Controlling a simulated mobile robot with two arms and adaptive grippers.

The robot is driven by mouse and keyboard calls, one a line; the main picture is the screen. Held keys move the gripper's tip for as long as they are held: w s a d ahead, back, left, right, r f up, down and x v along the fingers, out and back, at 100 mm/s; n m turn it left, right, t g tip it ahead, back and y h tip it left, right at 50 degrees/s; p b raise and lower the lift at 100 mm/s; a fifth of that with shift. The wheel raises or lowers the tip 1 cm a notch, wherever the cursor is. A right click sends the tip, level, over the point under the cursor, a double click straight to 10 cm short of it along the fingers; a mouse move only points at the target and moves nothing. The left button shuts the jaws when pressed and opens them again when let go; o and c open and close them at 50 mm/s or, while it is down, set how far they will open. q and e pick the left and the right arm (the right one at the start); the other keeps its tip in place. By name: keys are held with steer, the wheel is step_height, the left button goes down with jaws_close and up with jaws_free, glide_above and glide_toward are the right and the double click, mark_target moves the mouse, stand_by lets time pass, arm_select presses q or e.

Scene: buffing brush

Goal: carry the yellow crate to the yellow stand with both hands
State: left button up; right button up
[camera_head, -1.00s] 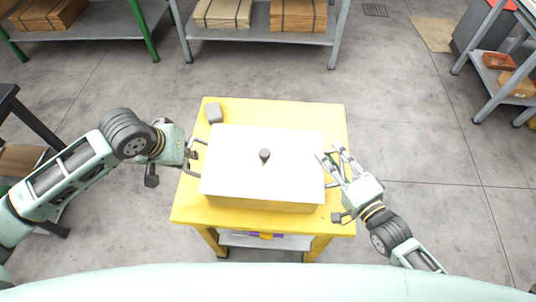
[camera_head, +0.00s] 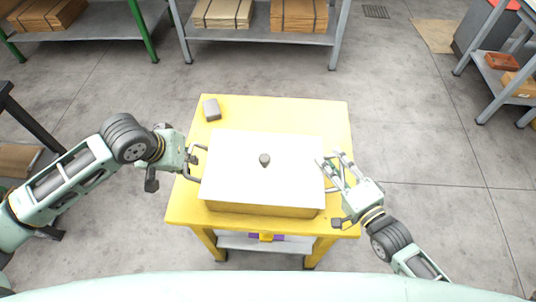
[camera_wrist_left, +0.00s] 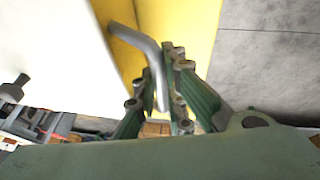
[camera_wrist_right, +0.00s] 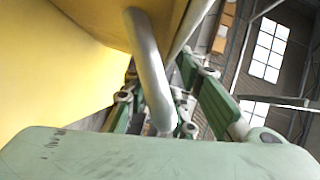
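The yellow crate (camera_head: 262,210) has a white lid with a dark knob and a grey bar handle on each side. It is level over the yellow stand (camera_head: 188,207); I cannot tell whether its bottom touches the top. My left gripper (camera_head: 193,160) is at the crate's left handle, and in the left wrist view its fingers (camera_wrist_left: 158,98) close around the grey handle (camera_wrist_left: 146,48). My right gripper (camera_head: 331,168) is at the right handle. In the right wrist view the grey handle (camera_wrist_right: 148,62) passes between its fingers (camera_wrist_right: 155,105).
A small grey block (camera_head: 211,109) lies on the stand's far left corner. A grey shelf with cardboard boxes (camera_head: 298,15) stands at the back, a green-legged one at the back left. Another shelf (camera_head: 505,72) is at the right. Floor right of the stand is clear.

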arm_select(q)
steer(key=o, duration=0.5)
steer(key=shift+r, duration=0.1)
steer(key=shift+c, duration=0.2)
arm_select(e)
steer(key=o, duration=0.5)
steer(key=shift+c, duration=0.2)
arm_select(q)
steer(key=v, duration=1.2)
arm_select(e)
steer(key=v, duration=1.2)
arm_select(q)
steer(key=shift+r, duration=0.15)
arm_select(e)
steer(key=shift+r, duration=0.15)
arm_select(q)
step_height(320, 180, up, 6)
steer(key=p, duration=0.7)
steer(key=shift+r, duration=0.25)
arm_select(e)
step_height(320, 180, up, 6)
steer(key=shift+f, duration=0.15)
